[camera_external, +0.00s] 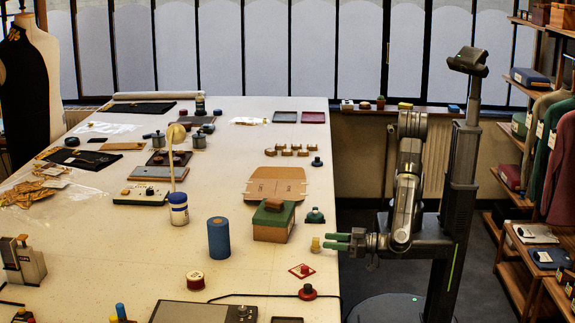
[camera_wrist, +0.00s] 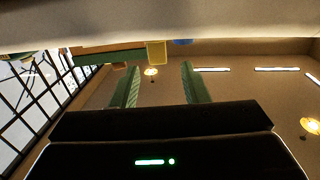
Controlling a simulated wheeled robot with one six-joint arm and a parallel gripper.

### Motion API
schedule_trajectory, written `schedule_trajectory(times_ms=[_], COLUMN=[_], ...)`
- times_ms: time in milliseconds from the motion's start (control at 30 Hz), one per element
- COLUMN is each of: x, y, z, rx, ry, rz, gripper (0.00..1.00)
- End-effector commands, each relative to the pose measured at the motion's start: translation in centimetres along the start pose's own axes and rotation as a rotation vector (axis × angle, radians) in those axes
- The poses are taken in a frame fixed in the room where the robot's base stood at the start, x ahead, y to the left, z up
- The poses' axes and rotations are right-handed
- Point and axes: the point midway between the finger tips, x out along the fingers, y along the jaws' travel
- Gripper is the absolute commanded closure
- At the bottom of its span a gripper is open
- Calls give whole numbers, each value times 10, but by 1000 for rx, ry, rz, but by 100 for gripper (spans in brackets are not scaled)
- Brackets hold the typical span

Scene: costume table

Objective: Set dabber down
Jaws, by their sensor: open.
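A small yellow piece (camera_external: 316,245), which looks like the dabber, stands on the table near its right edge. My gripper (camera_external: 328,241) is open just to the right of it, with green fingers reaching in level from the table's edge. In the wrist view, which is upside down, the yellow piece (camera_wrist: 156,52) lies beyond and between the tips of my open gripper (camera_wrist: 160,68). Nothing is held between the fingers, and a gap shows between the tips and the piece.
A green-lidded box (camera_external: 272,222) and a dark green knobbed item (camera_external: 315,215) stand close behind the yellow piece. A blue cylinder (camera_external: 219,238) stands to the left. Bare tabletop lies between.

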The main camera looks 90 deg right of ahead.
Motion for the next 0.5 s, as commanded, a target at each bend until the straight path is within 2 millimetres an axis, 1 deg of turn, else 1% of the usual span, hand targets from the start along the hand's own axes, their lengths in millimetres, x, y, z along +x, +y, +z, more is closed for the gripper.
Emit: schedule_trajectory(times_ms=[33, 200, 333, 400, 500], x=[-13, -46, -61, -66, -69], y=[-1, 0, 0, 0, 0], z=[1, 0, 0, 0, 0], rx=[0, 0, 0, 0, 0], ry=[0, 0, 1, 0, 0], rz=[-6, -3, -2, -1, -1], gripper=[59, 59, 59, 55, 55])
